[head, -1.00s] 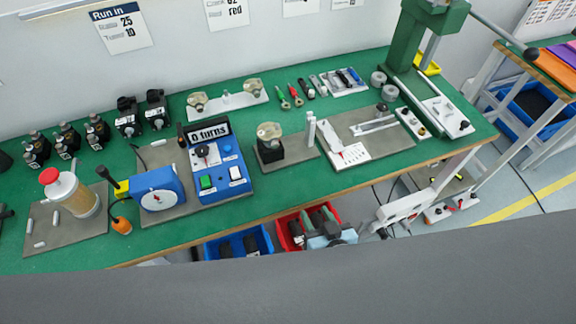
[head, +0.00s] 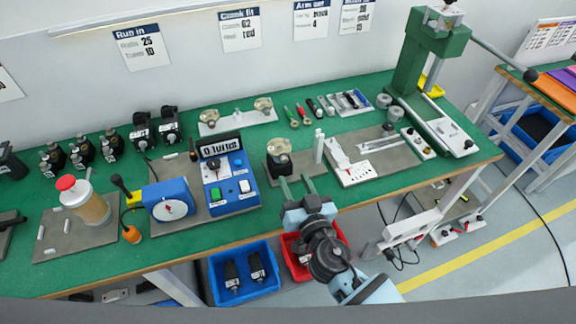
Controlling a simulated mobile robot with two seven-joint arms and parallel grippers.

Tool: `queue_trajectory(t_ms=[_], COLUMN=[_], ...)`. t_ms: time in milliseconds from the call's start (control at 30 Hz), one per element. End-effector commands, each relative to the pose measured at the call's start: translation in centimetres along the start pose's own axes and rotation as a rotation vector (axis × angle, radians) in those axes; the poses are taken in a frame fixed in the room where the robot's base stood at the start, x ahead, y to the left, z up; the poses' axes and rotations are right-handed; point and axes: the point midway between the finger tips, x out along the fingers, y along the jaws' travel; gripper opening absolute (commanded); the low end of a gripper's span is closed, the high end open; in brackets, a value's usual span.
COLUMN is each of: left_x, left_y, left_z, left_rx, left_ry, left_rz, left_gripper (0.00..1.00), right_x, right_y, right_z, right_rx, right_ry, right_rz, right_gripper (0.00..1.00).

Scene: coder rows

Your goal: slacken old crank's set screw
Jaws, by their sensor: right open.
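A black coder block (head: 281,170) stands upright on a grey mat near the bench's front edge. A pale brassy round part (head: 279,147) sits on top of it; I cannot tell if this is the old crank, and no set screw can be made out. My right gripper (head: 296,184) is open and empty. Its two fingers point toward the bench in front of the block, overlapping the mat's front in the picture; I cannot tell whether they touch it. Hand tools with red (head: 301,110) and green (head: 290,118) handles lie behind. My left gripper is out of view.
A blue test box (head: 230,183) stands left of the block, and a white post (head: 318,146) close to its right. A white slotted plate (head: 355,173) lies further right, with a green press (head: 428,52) beyond. Blue (head: 231,299) and red (head: 298,270) bins sit below the bench edge.

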Motion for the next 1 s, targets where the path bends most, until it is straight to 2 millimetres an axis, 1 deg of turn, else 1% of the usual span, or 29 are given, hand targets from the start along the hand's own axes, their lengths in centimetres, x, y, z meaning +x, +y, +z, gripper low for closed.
queue_trajectory(t_ms=[33, 200, 400, 533, 800, 833, 1000], left_x=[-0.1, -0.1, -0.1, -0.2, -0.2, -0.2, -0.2], left_y=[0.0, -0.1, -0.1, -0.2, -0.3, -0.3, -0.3], left_z=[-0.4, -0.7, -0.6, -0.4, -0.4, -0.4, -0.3], left_rx=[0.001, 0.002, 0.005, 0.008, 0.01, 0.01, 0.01], left_ry=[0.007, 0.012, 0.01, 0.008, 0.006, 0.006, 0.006], left_rz=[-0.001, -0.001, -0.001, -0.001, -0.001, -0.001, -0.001], left_gripper=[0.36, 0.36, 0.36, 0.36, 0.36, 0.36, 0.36], right_x=[0.9, 3.2, 5.2, 5.7, 5.8, 5.8, 5.8], right_y=[-0.1, -0.1, 0.0, 0.0, 0.0, 0.0, 0.0], right_z=[-0.4, -0.3, -0.1, -0.1, -0.1, -0.1, -0.1], right_rx=[-0.003, -0.002, -0.001, -0.001, 0.001, 0.001, 0.0], right_ry=[0.004, 0.003, 0.001, 0.001, 0.0, 0.0, 0.0], right_rz=[-0.001, -0.001, 0.0, 0.0, 0.001, 0.001, 0.001], right_gripper=[0.41, 0.41, 0.41, 0.41, 0.41, 0.4, 0.18])
